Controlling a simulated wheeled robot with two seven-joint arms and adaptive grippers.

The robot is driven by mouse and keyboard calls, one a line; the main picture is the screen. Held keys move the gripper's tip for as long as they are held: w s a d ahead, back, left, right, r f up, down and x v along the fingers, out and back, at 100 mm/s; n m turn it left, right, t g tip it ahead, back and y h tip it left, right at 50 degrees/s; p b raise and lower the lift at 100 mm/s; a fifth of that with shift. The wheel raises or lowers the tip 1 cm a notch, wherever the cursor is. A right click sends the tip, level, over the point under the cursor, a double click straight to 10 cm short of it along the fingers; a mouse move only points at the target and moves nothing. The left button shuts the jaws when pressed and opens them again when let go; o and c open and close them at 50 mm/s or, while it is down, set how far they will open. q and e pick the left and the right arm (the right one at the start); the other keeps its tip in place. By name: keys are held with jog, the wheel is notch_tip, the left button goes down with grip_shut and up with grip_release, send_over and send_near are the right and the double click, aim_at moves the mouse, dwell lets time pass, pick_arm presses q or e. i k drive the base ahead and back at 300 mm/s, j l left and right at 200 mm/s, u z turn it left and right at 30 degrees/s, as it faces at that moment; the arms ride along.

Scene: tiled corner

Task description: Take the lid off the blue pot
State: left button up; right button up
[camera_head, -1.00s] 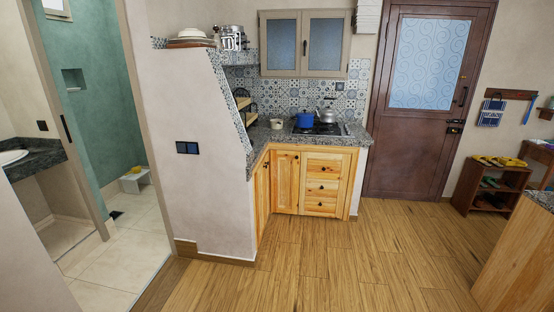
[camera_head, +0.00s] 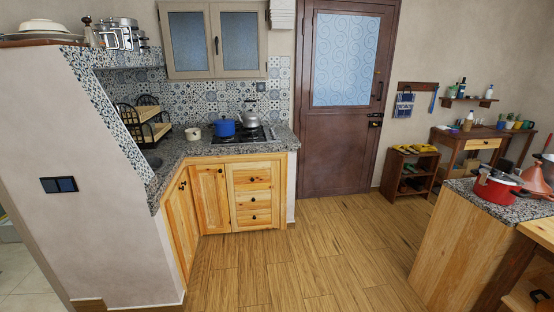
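The blue pot (camera_head: 224,129) stands on the granite counter in the kitchen corner, at the left edge of the black stove (camera_head: 250,138). Its lid (camera_head: 223,119) appears to be on top, though it is small at this distance. The pot is well ahead of me, across the wooden floor. Neither of my grippers is in view.
A silver kettle (camera_head: 249,118) stands right beside the pot, and a cream pot (camera_head: 193,133) is to its left. A slanted wall (camera_head: 110,190) flanks the counter on the left. A counter (camera_head: 450,235) with a red pot (camera_head: 497,190) stands at right. The floor between (camera_head: 290,260) is clear.

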aim_at(223, 120)
jog(key=i+z, duration=0.25)
jog(key=i, duration=1.45)
jog(key=i+l, duration=0.1)
jog(key=i, duration=0.75)
jog(key=i+u, duration=0.2)
jog(key=i, duration=0.3)
jog(key=i+l+u, duration=0.2)
jog(key=i, duration=0.35)
